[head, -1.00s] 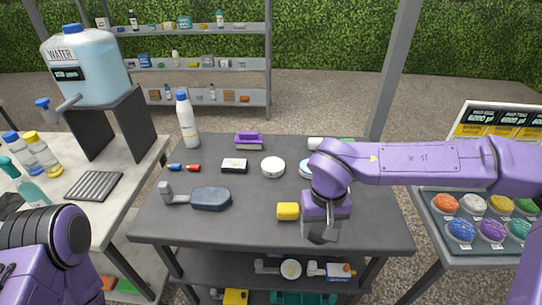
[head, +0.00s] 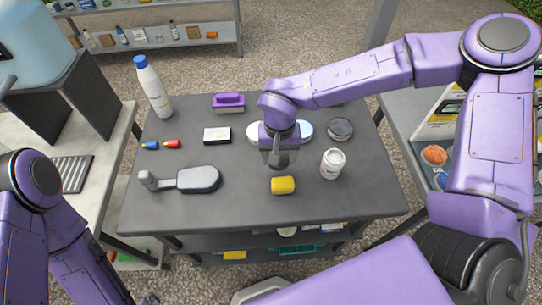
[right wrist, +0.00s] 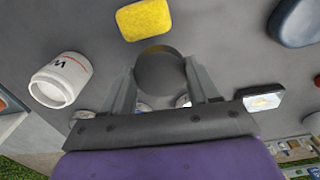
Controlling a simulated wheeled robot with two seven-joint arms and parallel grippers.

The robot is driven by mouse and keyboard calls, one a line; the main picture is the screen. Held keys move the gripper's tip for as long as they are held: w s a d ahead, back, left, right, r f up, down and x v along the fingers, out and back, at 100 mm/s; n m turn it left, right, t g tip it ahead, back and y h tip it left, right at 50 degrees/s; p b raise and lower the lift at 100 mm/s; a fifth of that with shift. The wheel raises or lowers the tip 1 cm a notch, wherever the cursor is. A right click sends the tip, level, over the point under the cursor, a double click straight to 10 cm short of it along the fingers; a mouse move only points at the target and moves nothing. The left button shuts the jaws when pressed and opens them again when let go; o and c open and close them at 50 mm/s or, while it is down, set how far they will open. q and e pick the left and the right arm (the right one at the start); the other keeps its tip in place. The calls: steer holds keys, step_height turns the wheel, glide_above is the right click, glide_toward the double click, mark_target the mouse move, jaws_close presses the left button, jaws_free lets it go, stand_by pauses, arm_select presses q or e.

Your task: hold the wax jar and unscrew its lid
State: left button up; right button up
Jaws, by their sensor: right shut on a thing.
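The disc is held between both fingers. My left arm is at the lower left in the head view, its gripper out of frame.
A yellow sponge (head: 283,185) lies near the gripper, towards the table's front. A grey-headed brush (head: 198,180), a small box (head: 217,136), a purple brush (head: 229,102), a tall white bottle (head: 153,87) and a dark round tin (head: 340,128) are also on the table.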

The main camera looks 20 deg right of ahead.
steer(key=shift+w+a+f, duration=0.15)
steer(key=shift+w+f, duration=0.6)
steer(key=shift+f, duration=0.1)
steer(key=shift+w+a+f, duration=0.1)
steer(key=shift+w+f, duration=0.25)
steer(key=shift+f, duration=0.45)
step_height(320, 180, down, 3)
steer(key=shift+w+a+r+p, duration=0.1)
steer(key=shift+p, duration=0.2)
steer(key=shift+w, duration=0.15)
steer(key=o, duration=1.2)
steer(key=shift+c, duration=0.2)
